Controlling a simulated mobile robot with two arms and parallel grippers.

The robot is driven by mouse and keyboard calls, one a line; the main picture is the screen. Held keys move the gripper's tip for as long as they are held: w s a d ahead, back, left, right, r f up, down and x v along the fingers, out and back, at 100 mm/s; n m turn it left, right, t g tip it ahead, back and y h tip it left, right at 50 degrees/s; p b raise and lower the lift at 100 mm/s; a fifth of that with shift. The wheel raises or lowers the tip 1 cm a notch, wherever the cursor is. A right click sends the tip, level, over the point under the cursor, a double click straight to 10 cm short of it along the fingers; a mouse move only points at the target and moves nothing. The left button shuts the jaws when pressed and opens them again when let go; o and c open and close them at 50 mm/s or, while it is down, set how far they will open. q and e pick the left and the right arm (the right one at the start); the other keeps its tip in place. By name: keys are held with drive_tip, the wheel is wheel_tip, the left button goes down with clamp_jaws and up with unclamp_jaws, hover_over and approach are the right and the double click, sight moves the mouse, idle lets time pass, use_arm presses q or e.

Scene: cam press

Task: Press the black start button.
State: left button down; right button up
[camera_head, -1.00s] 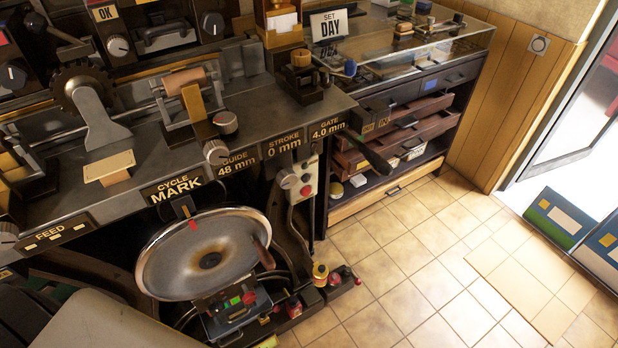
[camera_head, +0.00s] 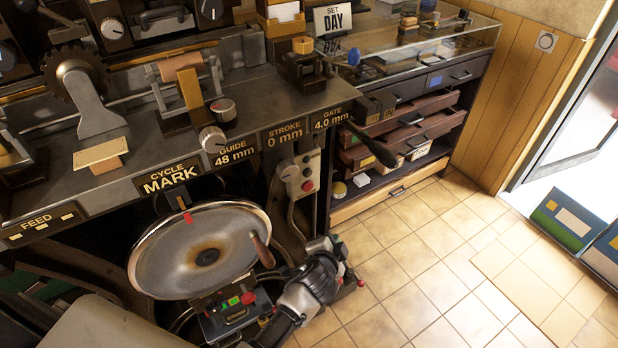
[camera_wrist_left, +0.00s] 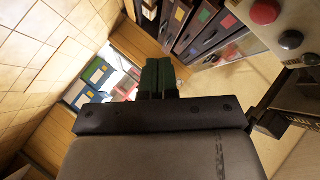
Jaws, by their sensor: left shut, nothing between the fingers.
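A grey control box (camera_head: 301,174) hangs below the STROKE label on the press front, with a red button (camera_head: 308,186) on it. In the left wrist view the box face is at the upper right: a red button (camera_wrist_left: 265,11), a black button (camera_wrist_left: 290,39) beside it, and another dark round part at the frame edge. My left gripper (camera_head: 328,242) is in front of the press, below and slightly right of the box, apart from it. Its fingers (camera_wrist_left: 158,77) are shut and empty. My right gripper is not in view.
A metal dish (camera_head: 200,250) with a wooden-handled crank stands left of my left gripper. A black lever (camera_head: 372,146) sticks out above the gripper to the right. A drawer cabinet (camera_head: 410,120) stands behind.

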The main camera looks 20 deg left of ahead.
sight(308, 173)
use_arm(q)
drive_tip(key=w+r+t+y, duration=0.1)
drive_tip(key=w+r+t, duration=0.1)
drive_tip(key=r, duration=0.8)
drive_tip(key=shift+w+r, duration=0.25)
drive_tip(key=shift+w, duration=0.25)
drive_tip(key=shift+a, duration=0.15)
drive_tip(key=w+a, duration=0.5)
drive_tip(key=a, duration=0.1)
drive_tip(key=shift+w+a, duration=0.2)
drive_tip(key=shift+a, duration=0.2)
idle(1.0)
drive_tip(key=shift+w+a+p, duration=0.25)
drive_tip(key=shift+a+p, duration=0.05)
drive_tip(key=shift+a, duration=0.05)
drive_tip(key=shift+w+a, duration=0.3)
drive_tip(key=shift+a, duration=0.1)
idle(0.8)
idle(0.3)
drive_tip(key=shift+s+d, duration=0.6)
drive_tip(key=shift+d, duration=0.15)
